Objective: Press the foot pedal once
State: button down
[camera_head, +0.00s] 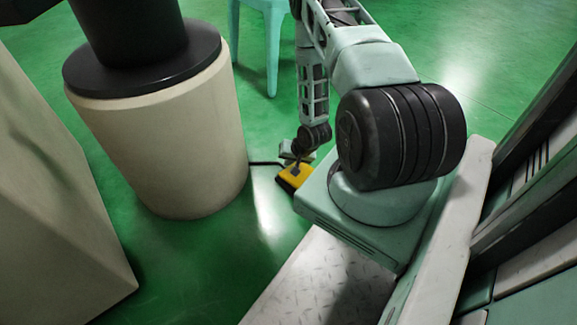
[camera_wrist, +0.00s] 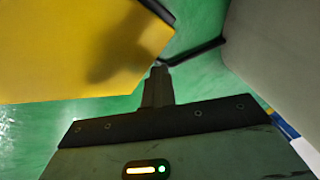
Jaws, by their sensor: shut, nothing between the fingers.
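The foot pedal (camera_head: 296,177) is a yellow block with a dark base on the green floor. Part of it is hidden behind my arm and base. In the wrist view its yellow top (camera_wrist: 75,50) fills the upper left, with a dark shadow on it. My gripper (camera_head: 296,162) points down just over the pedal's far side. In the wrist view my gripper (camera_wrist: 159,72) has its fingers together and empty, their tips by the pedal's lower right edge. I cannot tell whether they touch the pedal.
A dark cable (camera_head: 265,163) runs from the pedal to a cream cylinder with a black top (camera_head: 170,140) on the left. A pale green stool (camera_head: 262,30) stands behind. A cream box (camera_head: 50,190) is at far left.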

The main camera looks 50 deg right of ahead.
jog(key=shift+s+a+f+b, duration=0.15)
jog(key=shift+s+f+b, duration=0.15)
jog(key=shift+s+f, duration=0.55)
dwell(0.5)
jog(key=shift+r+p, duration=1.25)
jog(key=shift+p, duration=0.1)
jog(key=shift+w, duration=0.1)
jog(key=shift+w+a, duration=0.1)
jog(key=shift+w+r, duration=0.1)
jog(key=shift+r, duration=0.05)
jog(key=r+p, duration=0.1)
jog(key=w+r+p, duration=0.1)
jog(key=r+p, duration=0.1)
jog(key=w+r+p, duration=0.1)
jog(key=shift+d+r, duration=0.25)
jog(key=shift+r, duration=0.05)
